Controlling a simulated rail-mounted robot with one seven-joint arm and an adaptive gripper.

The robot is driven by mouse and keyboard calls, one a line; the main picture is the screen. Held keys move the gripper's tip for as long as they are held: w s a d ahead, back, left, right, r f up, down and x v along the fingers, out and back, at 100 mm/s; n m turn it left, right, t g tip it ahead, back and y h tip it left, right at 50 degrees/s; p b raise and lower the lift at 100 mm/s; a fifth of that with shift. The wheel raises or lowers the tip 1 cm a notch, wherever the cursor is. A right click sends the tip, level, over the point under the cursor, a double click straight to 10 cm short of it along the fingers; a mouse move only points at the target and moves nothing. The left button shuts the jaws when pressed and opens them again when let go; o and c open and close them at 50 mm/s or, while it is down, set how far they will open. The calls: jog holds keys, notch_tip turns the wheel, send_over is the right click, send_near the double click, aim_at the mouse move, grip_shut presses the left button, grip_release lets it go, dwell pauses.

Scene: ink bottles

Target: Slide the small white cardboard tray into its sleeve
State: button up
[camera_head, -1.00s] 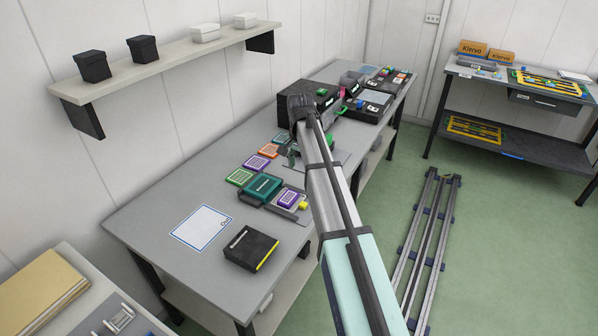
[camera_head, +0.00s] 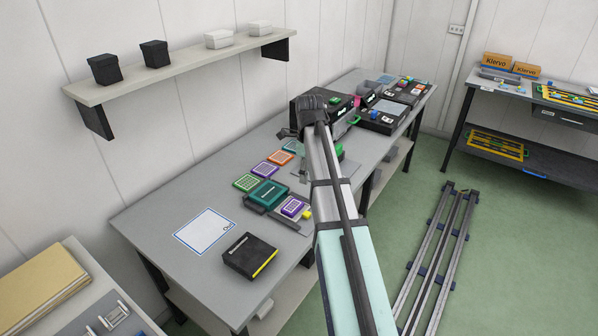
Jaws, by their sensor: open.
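My gripper (camera_head: 292,134) is at the far end of my arm, over the back half of the long grey table (camera_head: 160,215). It is small and dark in this view, open, with nothing seen in it. I cannot make out the small white cardboard tray or its sleeve for certain. My arm hides part of the table's middle. Two small white boxes, one left (camera_head: 219,39) and one right (camera_head: 259,28), sit on the wall shelf, well away from my gripper.
A black box with a yellow edge (camera_head: 250,256), a blue-framed white sheet (camera_head: 205,232) and a teal box (camera_head: 266,193) are on the near table. Black cases (camera_head: 381,115) stand farther back. Two black boxes (camera_head: 105,69) (camera_head: 154,54) share the shelf (camera_head: 180,66). The table's near left is clear.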

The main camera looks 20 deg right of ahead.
aim_at(307, 214)
jog(key=shift+s+m, duration=0.1)
jog(key=shift+m, duration=0.8)
notch_tip(307, 214, down, 17)
jog(key=p, duration=0.3)
jog(key=shift+f, duration=0.2)
grip_shut()
